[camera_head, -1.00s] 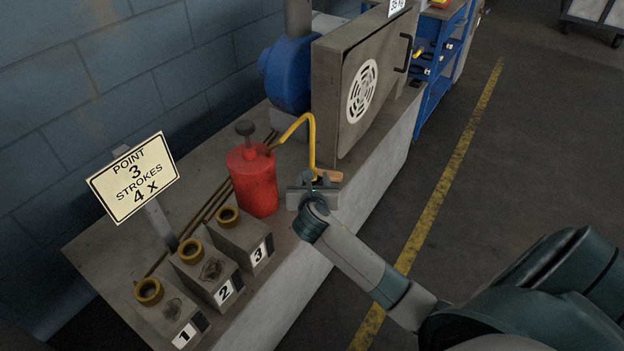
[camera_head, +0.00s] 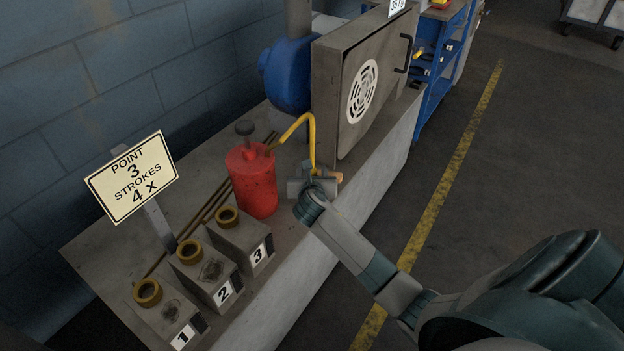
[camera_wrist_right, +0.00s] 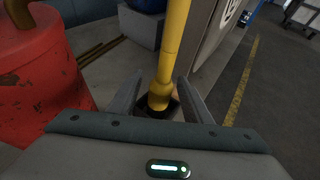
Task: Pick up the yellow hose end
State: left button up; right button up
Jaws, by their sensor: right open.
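The yellow hose (camera_head: 312,140) arcs from the top of the red pump canister (camera_head: 252,182) and hangs down on its right side. In the right wrist view the yellow hose end (camera_wrist_right: 160,92) hangs between the two fingers of my right gripper (camera_wrist_right: 158,96), with a dark opening just beneath it. The gripper is open, and its fingers stand on either side of the hose with gaps. In the head view my right gripper (camera_head: 314,176) is at the hose's lower end, and its wrist hides part of this. My left gripper is not in view.
Three numbered blocks with brass rings (camera_head: 227,216) stand at the front of the bench (camera_head: 110,243). A sign (camera_head: 132,178) reads point 3, strokes 4 x. A grey cabinet (camera_head: 340,100) and blue blower (camera_head: 287,75) stand behind the hose.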

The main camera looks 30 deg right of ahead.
jog(key=shift+x, duration=1.1)
grip_shut()
